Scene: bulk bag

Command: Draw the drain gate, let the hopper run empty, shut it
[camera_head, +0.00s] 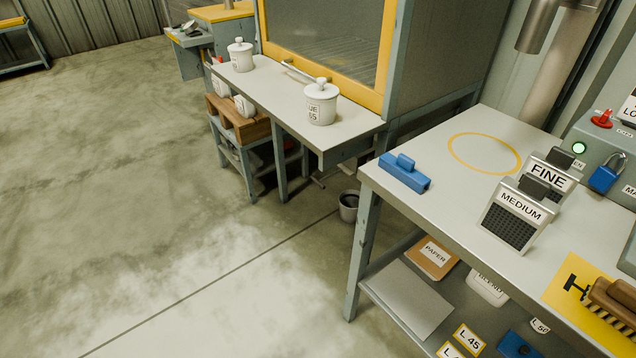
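I cannot make out a hopper or a drain gate for certain in this view. A grey cabinet (436,60) with a yellow-framed window (325,40) stands at the top centre, behind a pale shelf; whatever lies beneath it is mostly hidden by that shelf and the bench. A small dark-mouthed bucket (348,208) stands on the floor below, between the shelf and the right-hand bench. My gripper is not in view.
The right bench (425,205) carries a blue block with a handle (404,172), FINE (548,176) and MEDIUM (518,212) screens, a brush (612,303) and a control box with a blue padlock (604,178). White lidded jars (321,104) stand on the shelf. Floor at left is clear.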

